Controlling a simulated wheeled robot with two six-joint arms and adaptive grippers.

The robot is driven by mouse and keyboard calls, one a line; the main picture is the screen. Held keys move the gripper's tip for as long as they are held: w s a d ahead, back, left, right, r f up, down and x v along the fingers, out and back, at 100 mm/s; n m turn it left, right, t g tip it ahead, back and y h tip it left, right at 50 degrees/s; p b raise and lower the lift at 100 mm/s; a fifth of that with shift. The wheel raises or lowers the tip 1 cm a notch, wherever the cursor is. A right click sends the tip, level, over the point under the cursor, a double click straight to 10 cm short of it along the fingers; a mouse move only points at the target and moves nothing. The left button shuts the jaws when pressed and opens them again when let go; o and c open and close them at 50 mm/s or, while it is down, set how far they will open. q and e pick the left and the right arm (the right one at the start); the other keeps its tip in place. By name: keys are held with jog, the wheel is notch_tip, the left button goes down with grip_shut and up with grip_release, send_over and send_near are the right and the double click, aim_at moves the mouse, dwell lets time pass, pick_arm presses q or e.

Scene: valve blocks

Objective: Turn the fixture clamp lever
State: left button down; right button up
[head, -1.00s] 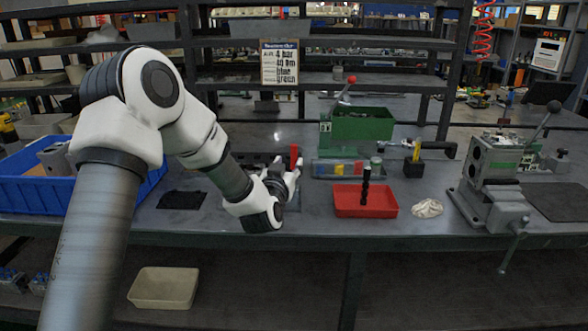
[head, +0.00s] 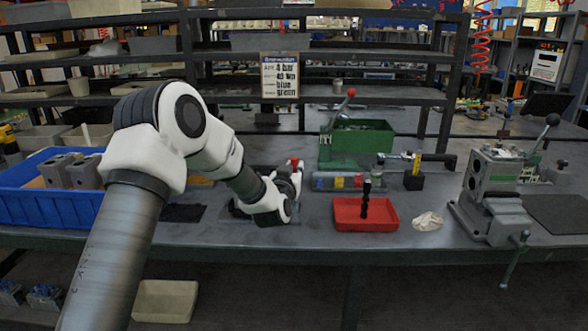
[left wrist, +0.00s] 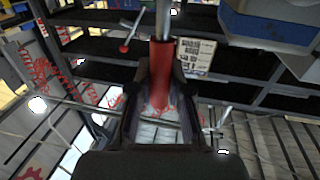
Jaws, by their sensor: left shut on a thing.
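The fixture clamp lever has a red handle, and its tip (head: 294,162) shows just above my left gripper (head: 292,180) in the head view. In the left wrist view the red handle (left wrist: 162,70) stands between the two dark fingers of the left gripper (left wrist: 160,100), which is shut on it. A grey metal rod continues beyond the red part. The fixture below the lever is mostly hidden behind my left wrist. My right gripper is not in view.
A red tray (head: 350,222) with a black upright part stands right of the gripper. A green box (head: 360,145) with a red-knobbed lever is behind it. A blue bin (head: 60,208) with metal blocks is at left; a grey vise-like machine (head: 490,190) is at right.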

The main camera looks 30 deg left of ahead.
pick_arm(q)
jog(key=shift+d, duration=0.1)
jog(key=w+d+f+m+g+p, duration=0.1)
jog(key=d+m+p, duration=0.1)
jog(key=m+p, duration=0.1)
jog(key=w+d+f+m+g+p, duration=0.1)
jog(key=w+d+f+m+p, duration=0.1)
jog(key=d+m+p, duration=0.1)
jog(key=w+d+f+m+y+p, duration=0.1)
jog(key=d+f+m+p, duration=0.1)
jog(key=m+p, duration=0.2)
jog(key=shift+w+d+f+m+g+p, duration=0.25)
jog(key=shift+w+m+g+p, duration=0.15)
jog(key=shift+m, duration=0.4)
jog(key=shift+d+f+m, duration=0.1)
jog(key=shift+f+m, duration=0.5)
jog(key=c, duration=1.1)
grip_release()
jog(key=shift+w+f, duration=0.1)
